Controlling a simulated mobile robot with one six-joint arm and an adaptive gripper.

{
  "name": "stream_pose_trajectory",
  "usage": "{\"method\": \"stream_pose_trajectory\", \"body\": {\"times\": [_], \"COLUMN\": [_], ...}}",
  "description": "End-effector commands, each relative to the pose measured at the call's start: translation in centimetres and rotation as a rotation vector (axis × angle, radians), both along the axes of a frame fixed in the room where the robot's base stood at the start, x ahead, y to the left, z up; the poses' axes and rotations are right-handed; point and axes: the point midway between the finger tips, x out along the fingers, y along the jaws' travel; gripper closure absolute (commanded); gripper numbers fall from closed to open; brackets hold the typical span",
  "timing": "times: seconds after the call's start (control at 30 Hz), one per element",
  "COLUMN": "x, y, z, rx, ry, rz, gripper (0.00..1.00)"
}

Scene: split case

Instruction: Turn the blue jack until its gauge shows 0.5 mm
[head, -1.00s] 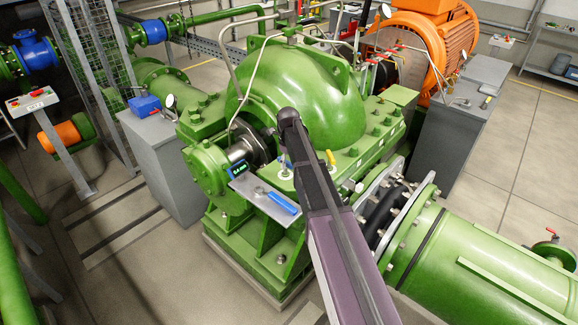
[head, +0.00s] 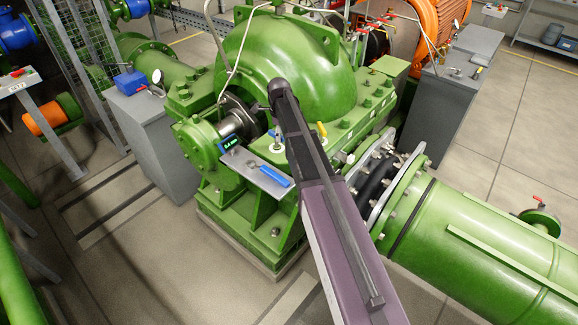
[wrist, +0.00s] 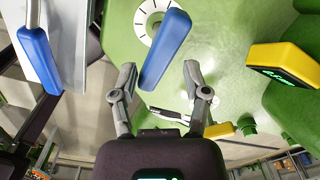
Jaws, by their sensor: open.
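The blue jack's lever (wrist: 165,48) shows in the wrist view, crossing a white marked dial (wrist: 137,20). My gripper (wrist: 160,70) is open, with its two fingers on either side of the lever's near end. I cannot tell whether either finger touches it.
A metal shelf (head: 243,165) carries a blue-handled tool (head: 273,177), which also shows at left in the wrist view (wrist: 39,58). The green pump casing (head: 310,75) rises behind. Floor is free at left front.

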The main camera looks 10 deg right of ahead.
Motion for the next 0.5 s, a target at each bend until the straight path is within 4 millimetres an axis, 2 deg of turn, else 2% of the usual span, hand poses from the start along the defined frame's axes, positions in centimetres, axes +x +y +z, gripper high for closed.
{"method": "stream_pose_trajectory", "body": {"times": [0.5], "x": [0.51], "y": [-0.21], "z": [0.0], "rx": [-0.001], "ry": [0.0], "rz": [0.334], "gripper": [0.4]}}
